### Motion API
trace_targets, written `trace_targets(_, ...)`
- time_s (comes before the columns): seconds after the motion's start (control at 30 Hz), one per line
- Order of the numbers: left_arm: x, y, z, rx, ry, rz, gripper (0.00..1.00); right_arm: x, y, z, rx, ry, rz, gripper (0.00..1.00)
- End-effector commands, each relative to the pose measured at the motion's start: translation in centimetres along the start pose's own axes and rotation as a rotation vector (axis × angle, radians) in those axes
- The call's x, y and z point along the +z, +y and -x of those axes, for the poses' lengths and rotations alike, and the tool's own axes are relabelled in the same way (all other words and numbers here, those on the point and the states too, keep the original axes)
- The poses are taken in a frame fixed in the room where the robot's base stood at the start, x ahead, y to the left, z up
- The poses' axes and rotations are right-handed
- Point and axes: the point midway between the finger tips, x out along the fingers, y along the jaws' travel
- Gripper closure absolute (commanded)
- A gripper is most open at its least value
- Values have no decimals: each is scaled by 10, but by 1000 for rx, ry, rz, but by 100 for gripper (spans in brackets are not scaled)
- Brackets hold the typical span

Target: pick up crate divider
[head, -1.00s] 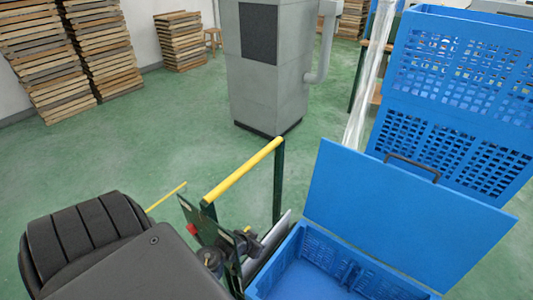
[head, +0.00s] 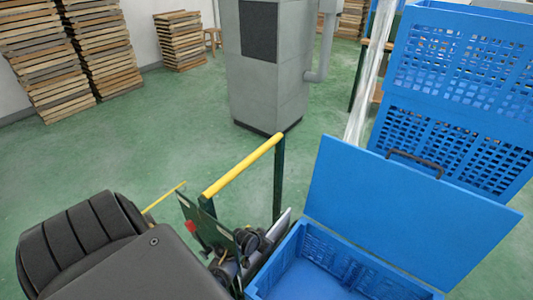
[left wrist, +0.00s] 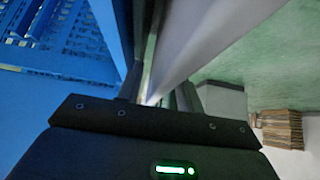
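A flat blue panel with a dark handle (head: 398,212) leans upright behind an open blue crate (head: 281,257) at the lower right of the head view. It looks like the divider, but I cannot be sure it is not a lid. In the left wrist view my left gripper (left wrist: 160,92) points toward a dark upright bar and a pale grey sheet or roller (left wrist: 200,42), close in front of it. My right gripper is not in view.
A yellow-topped green rail (head: 243,165) stands left of the crate, close to dark machine parts. Slotted blue crates (head: 455,100) are stacked behind the panel. A grey cabinet (head: 265,75) and wooden stacks (head: 45,60) stand farther back. The green floor between is clear.

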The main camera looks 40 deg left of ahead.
Motion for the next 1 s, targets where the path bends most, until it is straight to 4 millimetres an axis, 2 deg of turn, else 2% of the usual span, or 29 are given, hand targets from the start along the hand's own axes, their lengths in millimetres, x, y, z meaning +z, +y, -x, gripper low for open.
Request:
trace_targets(0.1, 0, 0, -13, 1, 0, -1, 64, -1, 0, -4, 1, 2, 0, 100)
trace_targets(0.37, 0, 0, -14, -1, 0, -2, 64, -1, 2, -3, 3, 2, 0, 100)
trace_targets(0.67, 0, 0, -14, -1, 0, -2, 100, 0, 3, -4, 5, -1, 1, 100)
trace_targets(1.0, 0, 0, -14, -1, 1, -2, 100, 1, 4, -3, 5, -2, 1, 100)
